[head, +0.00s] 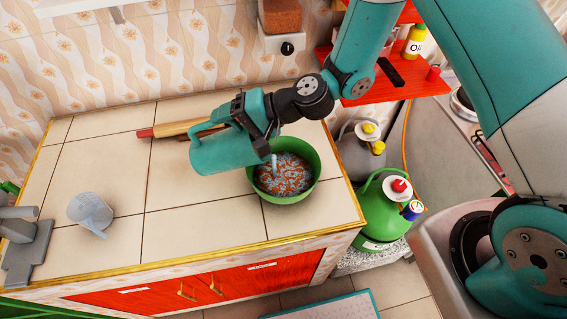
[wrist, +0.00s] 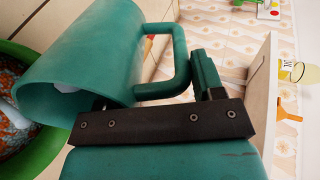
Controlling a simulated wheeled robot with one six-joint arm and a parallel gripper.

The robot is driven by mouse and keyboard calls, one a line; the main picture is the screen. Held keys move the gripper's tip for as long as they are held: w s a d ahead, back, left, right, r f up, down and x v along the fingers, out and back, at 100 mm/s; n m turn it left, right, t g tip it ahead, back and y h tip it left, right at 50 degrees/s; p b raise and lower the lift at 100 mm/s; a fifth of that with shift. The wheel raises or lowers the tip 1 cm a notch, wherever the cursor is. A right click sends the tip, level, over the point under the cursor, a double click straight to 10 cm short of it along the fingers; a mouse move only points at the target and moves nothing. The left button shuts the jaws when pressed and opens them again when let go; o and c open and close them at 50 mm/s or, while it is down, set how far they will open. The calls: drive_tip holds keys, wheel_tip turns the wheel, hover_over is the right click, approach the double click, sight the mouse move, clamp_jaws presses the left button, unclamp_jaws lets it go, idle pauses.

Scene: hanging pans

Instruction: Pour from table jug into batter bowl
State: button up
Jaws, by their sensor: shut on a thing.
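The teal jug (head: 222,152) is in my gripper (head: 250,112), tipped onto its side just left of the green batter bowl (head: 283,198). The jug's mouth points towards the bowl. A short pale streak, apparently liquid, hangs at the mouth above the bowl. The bowl stands upright on the tiled counter and holds an orange and grey-white swirled mix. In the wrist view, the jug (wrist: 100,55) shows its open mouth at the left, with something pale inside. Its handle lies by the jaws of my gripper (wrist: 155,95), which are shut on it. Part of the bowl (wrist: 30,155) shows below the mouth.
A rolling pin (head: 180,127) lies behind the jug. A clear measuring cup (head: 91,212) stands at the left of the counter (head: 170,230). A green gas cylinder (head: 385,212) stands right of the counter. A red shelf (head: 395,85) is behind my arm.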

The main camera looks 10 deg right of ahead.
drive_tip(key=shift+s+d+f+y+b, duration=0.1)
drive_tip(key=shift+d+y+b, duration=0.25)
drive_tip(key=shift+b, duration=0.45)
idle(0.8)
